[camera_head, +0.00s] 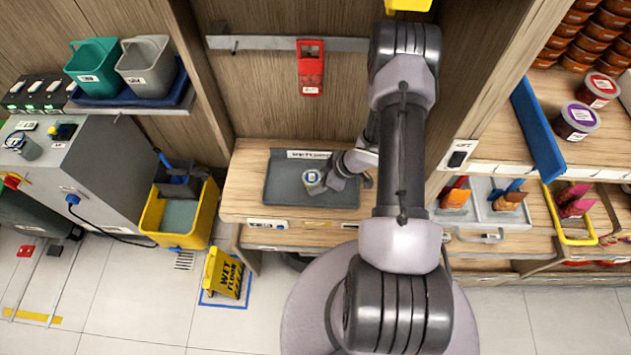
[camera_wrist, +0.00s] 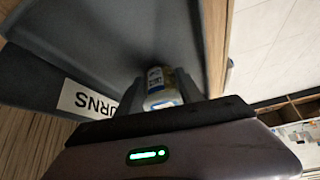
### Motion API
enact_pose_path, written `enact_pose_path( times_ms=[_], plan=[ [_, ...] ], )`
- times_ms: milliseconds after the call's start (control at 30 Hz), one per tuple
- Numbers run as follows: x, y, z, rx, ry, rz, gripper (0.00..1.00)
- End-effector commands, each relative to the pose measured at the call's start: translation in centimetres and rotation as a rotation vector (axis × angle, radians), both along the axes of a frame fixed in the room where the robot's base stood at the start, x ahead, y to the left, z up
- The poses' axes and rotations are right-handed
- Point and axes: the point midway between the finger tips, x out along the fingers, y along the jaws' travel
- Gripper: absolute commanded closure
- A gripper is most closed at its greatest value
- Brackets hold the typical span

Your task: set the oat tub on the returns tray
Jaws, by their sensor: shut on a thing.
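The oat tub (camera_head: 313,179), small and pale with a blue mark on its lid, is at the middle of the dark grey returns tray (camera_head: 285,192) in the head view. My gripper (camera_head: 322,183) is shut on it from the right. In the wrist view the tub (camera_wrist: 160,84) shows a white, blue and yellowish label between my two dark fingers. The tray (camera_wrist: 95,45) fills the background there, with part of its label reading "URNS". I cannot tell whether the tub's base touches the tray.
The tray lies on a wooden counter (camera_head: 240,180) below a rail with a red holder (camera_head: 310,68). A blue divider (camera_head: 537,128) and lidded tubs (camera_head: 577,121) are to the right. A yellow mop bucket (camera_head: 182,215) and wet-floor sign (camera_head: 224,275) stand on the floor to the left.

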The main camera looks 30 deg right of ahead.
Motion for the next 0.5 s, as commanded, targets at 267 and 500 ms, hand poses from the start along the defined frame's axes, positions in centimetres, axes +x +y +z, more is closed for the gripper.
enact_pose_path(
  times_ms=[267,500],
  plan=[
    [0.01,0.04,-0.12,0.000,0.000,0.000,0.31],
    [0.03,0.00,0.65,0.000,0.000,0.001,0.31]
  ],
)
